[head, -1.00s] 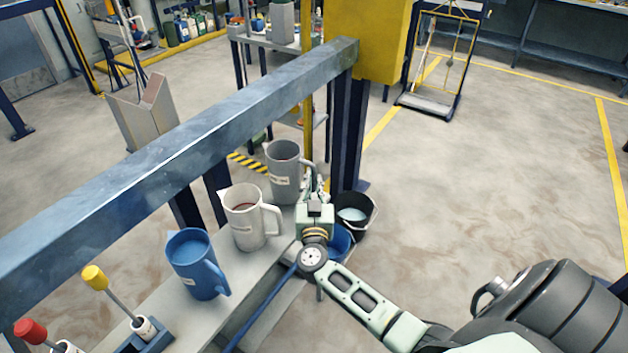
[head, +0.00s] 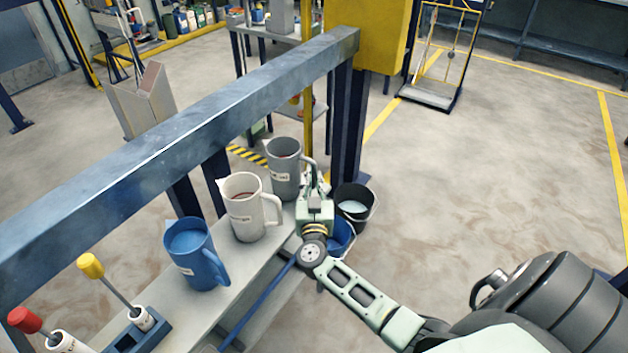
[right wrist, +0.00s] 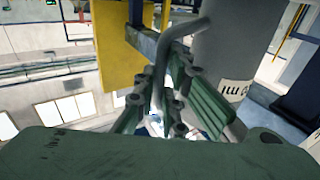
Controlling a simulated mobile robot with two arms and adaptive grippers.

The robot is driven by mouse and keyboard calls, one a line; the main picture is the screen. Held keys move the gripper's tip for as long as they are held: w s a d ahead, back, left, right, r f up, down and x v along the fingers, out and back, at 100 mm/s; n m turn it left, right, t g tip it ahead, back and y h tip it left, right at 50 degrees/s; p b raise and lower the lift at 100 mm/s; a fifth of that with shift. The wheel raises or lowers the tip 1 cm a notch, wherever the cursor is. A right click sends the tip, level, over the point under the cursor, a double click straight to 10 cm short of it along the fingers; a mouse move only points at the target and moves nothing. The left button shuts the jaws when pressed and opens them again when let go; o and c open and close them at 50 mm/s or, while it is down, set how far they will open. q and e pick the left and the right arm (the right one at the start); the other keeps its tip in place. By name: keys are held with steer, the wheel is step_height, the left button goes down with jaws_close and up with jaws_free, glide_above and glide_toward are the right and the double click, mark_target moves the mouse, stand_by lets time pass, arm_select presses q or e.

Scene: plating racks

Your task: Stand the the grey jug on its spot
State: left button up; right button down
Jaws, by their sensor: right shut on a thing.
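The grey jug (head: 284,180) is upright at the far end of the row of jugs, with a pale label on its side and dark contents showing inside. My right gripper (head: 312,184) is at its right side, shut on its handle. In the right wrist view the handle (right wrist: 180,45) runs between the finger pads, with the jug's grey body (right wrist: 222,65) behind to the right. The jug's base is at the far end of the bench (head: 180,304); I cannot tell whether it touches. No spot marking is visible under it. My left gripper is out of view.
A white jug (head: 243,214) and a blue jug (head: 190,258) stand nearer on the bench. A steel beam (head: 180,150) crosses above and behind the jugs. A black bucket (head: 355,215) and a blue bucket (head: 340,240) are right of the gripper. Open floor lies to the right.

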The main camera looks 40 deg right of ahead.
steer(key=shift+f, duration=0.3)
steer(key=c, duration=1.7)
jaws_free()
steer(key=shift+c, duration=0.2)
steer(key=r+v, duration=0.1)
steer(key=v, duration=1.1)
steer(key=shift+f, duration=0.45)
steer(key=shift+a, duration=0.1)
